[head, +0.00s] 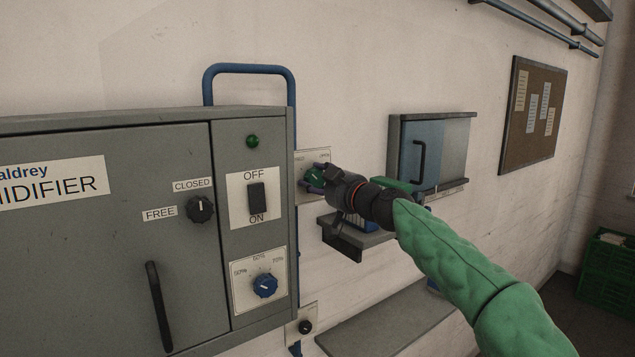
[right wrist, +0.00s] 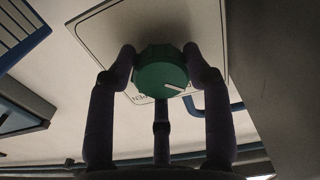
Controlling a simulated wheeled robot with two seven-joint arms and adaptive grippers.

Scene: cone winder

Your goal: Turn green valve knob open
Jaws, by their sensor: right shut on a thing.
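The green valve knob (head: 315,177) sits on a pale label plate (head: 312,160) on the wall, just right of the grey humidifier cabinet. In the right wrist view the knob (right wrist: 160,72) is faceted, with a white pointer line toward its right side. Part of the plate's lettering shows beside it, cut off by the knob. My right gripper (head: 322,178) reaches in from the right and is shut on the knob, with its fingers (right wrist: 163,65) on both sides of it. My left gripper is not in view.
The grey humidifier cabinet (head: 100,245) fills the left, with a black knob (head: 200,209), a switch (head: 257,197) and a blue dial (head: 265,286). A small shelf (head: 352,238) lies below my right gripper. A blue-grey wall cabinet (head: 420,155) hangs behind it.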

